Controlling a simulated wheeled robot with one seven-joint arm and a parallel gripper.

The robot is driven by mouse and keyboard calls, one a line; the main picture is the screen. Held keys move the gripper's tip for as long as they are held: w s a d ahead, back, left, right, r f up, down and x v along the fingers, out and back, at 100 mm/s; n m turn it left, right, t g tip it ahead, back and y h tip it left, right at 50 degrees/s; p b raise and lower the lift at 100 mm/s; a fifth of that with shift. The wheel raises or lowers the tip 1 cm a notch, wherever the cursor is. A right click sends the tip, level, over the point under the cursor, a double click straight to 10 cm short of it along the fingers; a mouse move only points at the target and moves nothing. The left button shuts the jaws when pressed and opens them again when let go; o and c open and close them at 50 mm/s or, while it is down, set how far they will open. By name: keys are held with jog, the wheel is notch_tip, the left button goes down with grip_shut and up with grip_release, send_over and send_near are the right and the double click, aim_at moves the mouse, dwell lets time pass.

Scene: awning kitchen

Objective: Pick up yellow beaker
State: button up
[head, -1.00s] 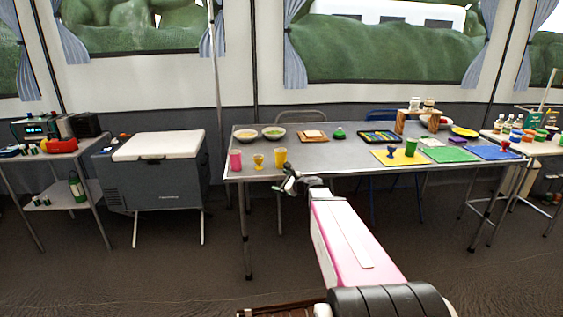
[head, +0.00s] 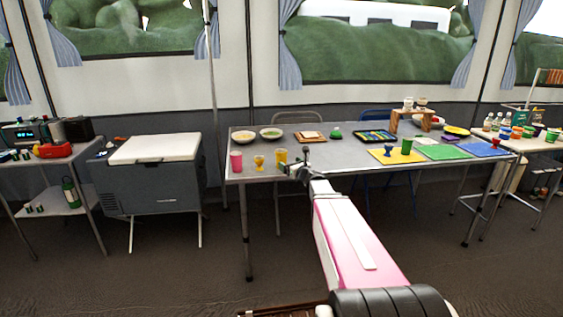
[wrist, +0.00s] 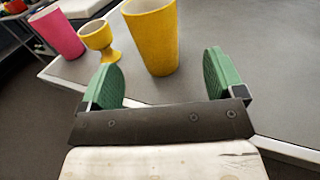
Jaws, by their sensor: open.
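The yellow beaker (head: 281,156) stands upright near the front left of the grey table (head: 340,160). In the wrist view the yellow beaker (wrist: 152,38) is just beyond my fingers, roughly centred between them, and its base rests on the table. My gripper (wrist: 160,82) is open and empty, with its green pads apart on either side. In the head view my gripper (head: 298,162) is close to the right of the beaker, at the table's front edge. The beaker is not touched by the pads in the wrist view.
A yellow goblet (wrist: 98,40) stands close left of the beaker, with a pink cup (wrist: 57,32) farther left. Two bowls (head: 271,133) are behind. The table to the right of the beaker is clear up to a yellow mat (head: 384,157).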

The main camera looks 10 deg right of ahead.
aim_at(284, 159)
jog(key=x, duration=0.7)
jog(key=shift+w+a+r, duration=0.1)
jog(key=shift+a+r, duration=0.15)
jog(key=shift+a, duration=0.1)
jog(key=c, duration=1)
